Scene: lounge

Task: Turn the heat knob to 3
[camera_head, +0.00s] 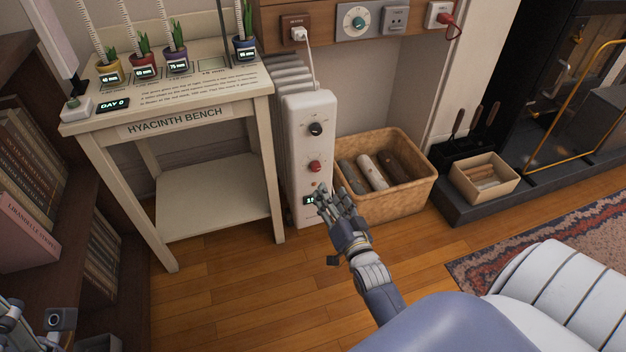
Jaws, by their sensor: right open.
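The white heater (308,104) stands upright beside the bench. Its front panel has a black knob (316,128) above and a red knob (314,166) below. The markings around both knobs are too small to read, so I cannot tell which is the heat knob or its setting. A small lit display (309,199) sits low on the panel, partly hidden by my fingers. My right gripper (333,197) is open and empty, in front of the panel's lower part, below the red knob. Part of my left gripper (35,319) shows at the bottom left corner; its jaws are unclear.
The hyacinth bench (175,127) stands left of the heater with several potted plants. A log basket (400,195) is close on the right. A white cord runs from the wall socket (296,30) to the heater. The wooden floor (240,290) in front is clear.

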